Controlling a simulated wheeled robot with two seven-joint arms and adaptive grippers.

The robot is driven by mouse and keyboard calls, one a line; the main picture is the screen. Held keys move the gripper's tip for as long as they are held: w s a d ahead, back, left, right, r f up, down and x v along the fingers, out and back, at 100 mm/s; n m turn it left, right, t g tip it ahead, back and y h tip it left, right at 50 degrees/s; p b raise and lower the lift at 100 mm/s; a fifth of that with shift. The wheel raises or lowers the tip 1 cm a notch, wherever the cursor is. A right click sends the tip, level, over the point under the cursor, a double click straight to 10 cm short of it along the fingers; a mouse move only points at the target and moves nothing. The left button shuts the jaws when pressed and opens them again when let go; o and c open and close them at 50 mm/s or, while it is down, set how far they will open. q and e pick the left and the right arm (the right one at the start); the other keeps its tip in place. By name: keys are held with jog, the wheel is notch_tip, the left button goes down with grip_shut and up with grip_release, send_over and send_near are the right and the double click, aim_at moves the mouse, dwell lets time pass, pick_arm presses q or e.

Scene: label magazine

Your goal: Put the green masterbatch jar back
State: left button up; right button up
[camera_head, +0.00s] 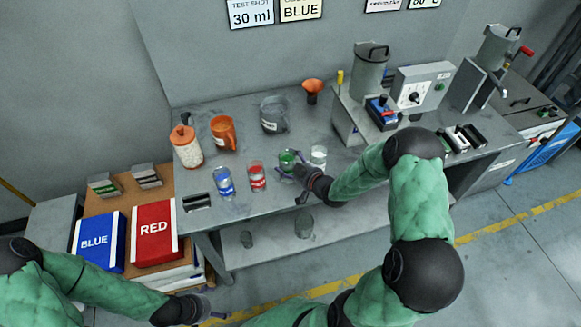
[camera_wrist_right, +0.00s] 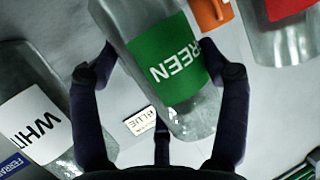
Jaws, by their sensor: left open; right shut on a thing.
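The green masterbatch jar (camera_head: 287,162) is a clear jar with a green label, in the row of jars near the bench's front edge. My right gripper (camera_head: 300,172) is shut on it. In the right wrist view the jar (camera_wrist_right: 170,65) is between the dark fingers, its GREEN label upside down in the picture. I cannot tell whether its base touches the bench. The white-labelled jar (camera_head: 318,157) stands close to its right; the red-labelled jar (camera_head: 257,176) and blue-labelled jar (camera_head: 223,183) stand to its left. My left gripper (camera_head: 205,306) is open and empty, low in front of the bench.
The grey bench (camera_head: 330,120) also bears an orange-lidded jar (camera_head: 187,148), an orange jug (camera_head: 223,133), a grey jug (camera_head: 273,114), an orange funnel (camera_head: 313,90) and a machine (camera_head: 415,90). Blue (camera_head: 97,243) and red (camera_head: 155,233) bags lie at left. Cups stand on the lower shelf.

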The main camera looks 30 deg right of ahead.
jog(key=shift+f, duration=0.4)
jog(key=shift+f, duration=0.15)
jog(key=o, duration=1.4)
jog(key=shift+s+d+r, duration=0.1)
jog(key=shift+r, duration=0.15)
jog(key=p+v, duration=0.2)
jog(key=v, duration=0.9)
jog(key=shift+s, duration=0.45)
